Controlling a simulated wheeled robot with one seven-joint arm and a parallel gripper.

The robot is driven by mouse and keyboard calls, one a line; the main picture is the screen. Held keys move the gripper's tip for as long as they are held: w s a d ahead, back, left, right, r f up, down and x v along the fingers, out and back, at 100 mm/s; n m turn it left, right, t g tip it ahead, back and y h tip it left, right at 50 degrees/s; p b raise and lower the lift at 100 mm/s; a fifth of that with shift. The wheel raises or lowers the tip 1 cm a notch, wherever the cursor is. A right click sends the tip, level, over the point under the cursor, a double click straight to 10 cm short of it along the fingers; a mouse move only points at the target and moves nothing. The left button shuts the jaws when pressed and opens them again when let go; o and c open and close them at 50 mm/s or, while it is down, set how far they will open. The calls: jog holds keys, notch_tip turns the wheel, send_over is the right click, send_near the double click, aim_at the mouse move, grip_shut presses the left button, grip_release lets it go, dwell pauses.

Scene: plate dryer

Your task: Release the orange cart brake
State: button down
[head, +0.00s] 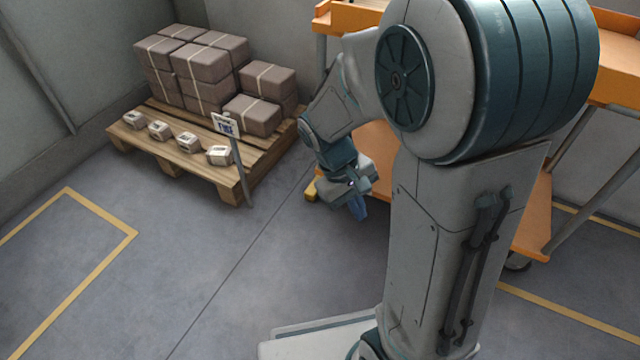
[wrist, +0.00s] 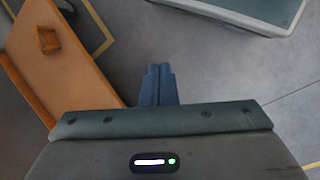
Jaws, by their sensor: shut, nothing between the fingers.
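The orange cart (head: 530,225) stands behind my arm, which hides much of it. A small yellow piece (head: 311,190) sits low at the cart's left corner; I cannot tell for sure that it is the brake. In the wrist view an orange panel of the cart (wrist: 70,70) fills the left side, with a small orange block (wrist: 48,40) on it. My gripper (head: 360,210) points down in front of the cart's lower left part. Its blue fingers (wrist: 158,72) are together and empty, over bare floor to the right of the panel in the wrist view.
A wooden pallet (head: 170,165) with stacked brown boxes (head: 200,60) and several small packages stands at the left. A sign on a post (head: 240,170) stands at its near right corner. Yellow lines (head: 100,212) mark the floor. The floor at front left is clear.

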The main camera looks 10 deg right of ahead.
jog(key=w+f+n+t+h+b, duration=0.1)
jog(key=w+f+n+t+h, duration=0.1)
jog(key=w+f+n+h, duration=0.6)
jog(key=w+f+n+t+h+b, duration=0.1)
jog(key=w+f+n+h, duration=0.25)
jog(key=f, duration=0.95)
jog(key=w+a+f+n+t+y, duration=0.1)
jog(key=w+a+f+n+t, duration=0.1)
jog(key=f+n+t, duration=0.5)
jog(key=w+a+f+n+t+y+b, duration=0.1)
jog(key=w+a+f+n+t+y, duration=0.1)
jog(key=f+n+t, duration=0.5)
notch_tip(320, 180, down, 4)
jog(key=shift+w+a+r+n+t, duration=0.2)
jog(key=shift+w+a+n+t, duration=0.35)
jog(key=shift+a, duration=0.55)
